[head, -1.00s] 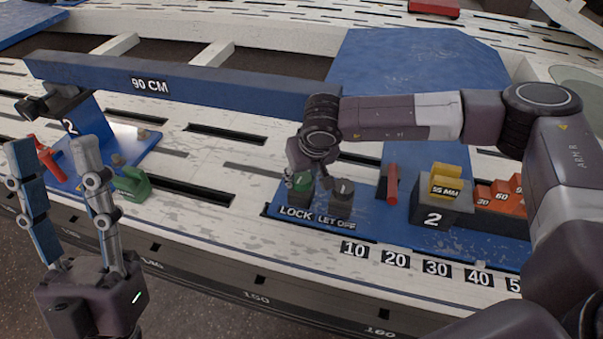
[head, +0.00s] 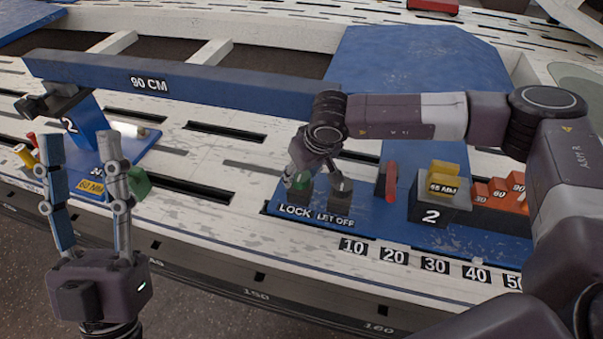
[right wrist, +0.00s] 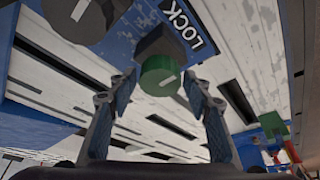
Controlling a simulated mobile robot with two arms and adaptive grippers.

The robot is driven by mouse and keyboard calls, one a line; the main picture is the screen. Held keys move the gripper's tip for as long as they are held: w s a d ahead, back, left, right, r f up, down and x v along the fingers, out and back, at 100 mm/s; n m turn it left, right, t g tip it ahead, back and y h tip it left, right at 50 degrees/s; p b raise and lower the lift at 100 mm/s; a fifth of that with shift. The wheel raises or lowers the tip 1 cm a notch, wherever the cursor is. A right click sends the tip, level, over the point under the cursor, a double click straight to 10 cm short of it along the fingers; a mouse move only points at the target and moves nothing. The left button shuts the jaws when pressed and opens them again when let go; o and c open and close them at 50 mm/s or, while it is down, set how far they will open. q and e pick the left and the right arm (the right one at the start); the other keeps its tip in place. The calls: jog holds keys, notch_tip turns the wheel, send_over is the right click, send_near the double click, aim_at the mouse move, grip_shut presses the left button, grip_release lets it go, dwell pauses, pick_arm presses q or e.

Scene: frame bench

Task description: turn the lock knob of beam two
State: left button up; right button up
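The lock knob (head: 298,183) is green with a pale pointer bar and sits on a dark base behind the LOCK label. It also shows in the right wrist view (right wrist: 160,75). My right gripper (head: 316,180) is over it, pointing down. In the right wrist view its fingers (right wrist: 160,88) are spread on either side of the knob, with gaps visible. Beam two's blue 90 CM bar (head: 220,88) runs left from behind my right wrist. My left gripper (head: 84,168) is open and empty, upright in front of the left station.
The grey LET OFF knob (head: 340,197) stands close right of the lock knob. A red lever (head: 391,180) and a yellow 55 MM block (head: 443,184) are farther right. The left station has a green part (head: 140,184) and a yellow 60 MM block (head: 91,188).

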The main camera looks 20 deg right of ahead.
jog(key=shift+o, duration=0.7)
jog(key=shift+r, duration=0.3)
jog(key=v, duration=1.1)
jog(key=shift+s+r, duration=0.15)
jog(key=shift+s, duration=0.05)
